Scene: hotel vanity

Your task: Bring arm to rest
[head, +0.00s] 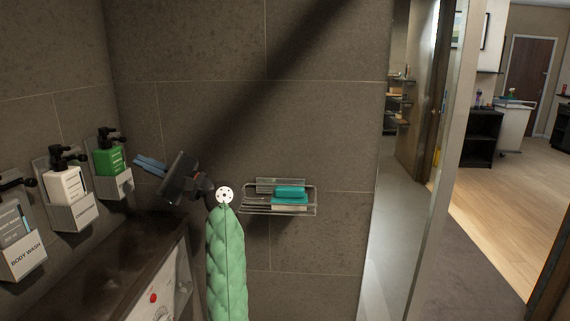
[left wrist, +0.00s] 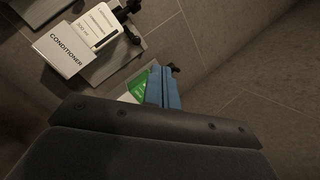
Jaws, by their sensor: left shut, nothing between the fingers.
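My left gripper (head: 137,160) shows left of centre in the head view, its blue fingers pointing left toward the wall dispensers. It is shut and empty. In the left wrist view its two blue fingers (left wrist: 157,70) lie together, partly covering a green bottle (left wrist: 137,87) behind them. In the head view the green bottle (head: 110,158) stands in its wall holder, just left of the fingertips, with a visible gap between them. My right gripper is not in view.
A white conditioner bottle (head: 66,187) and a grey body wash bottle (head: 15,238) sit in holders on the left wall. A wire rack (head: 256,211) on the tiled wall holds a teal item (head: 290,192). A glass panel (head: 392,230) stands right; open floor lies beyond.

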